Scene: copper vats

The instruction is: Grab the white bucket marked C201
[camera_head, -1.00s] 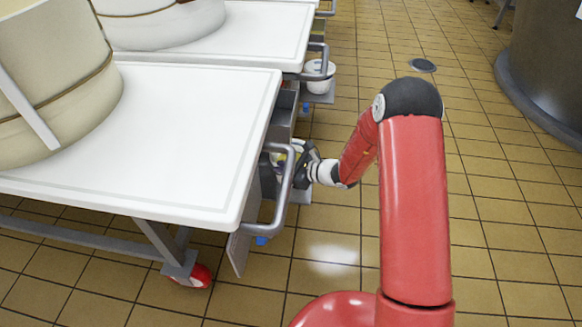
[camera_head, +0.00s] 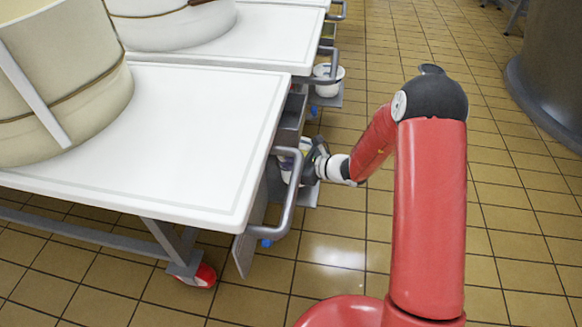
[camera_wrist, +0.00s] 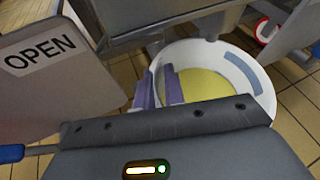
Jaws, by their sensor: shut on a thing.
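A white bucket (camera_wrist: 262,82) with a yellow inside fills the middle right of the wrist view. A blue-grey patch shows on its inner wall; no C201 marking can be read. My gripper (camera_wrist: 161,88) is at the left side of its rim, its two fingers close together and shut on the bucket wall. In the head view the bucket (camera_head: 304,146) is partly hidden behind the cart's grey handle, at the cart's right end. My gripper (camera_head: 315,160) reaches it from the right there.
The white-topped cart (camera_head: 170,130) carries a large pale vat (camera_head: 60,85). A grey panel reading OPEN (camera_wrist: 50,70) stands left of my gripper. Another white bucket (camera_head: 327,72) sits on a shelf farther back. Tiled floor (camera_head: 520,220) is clear to the right.

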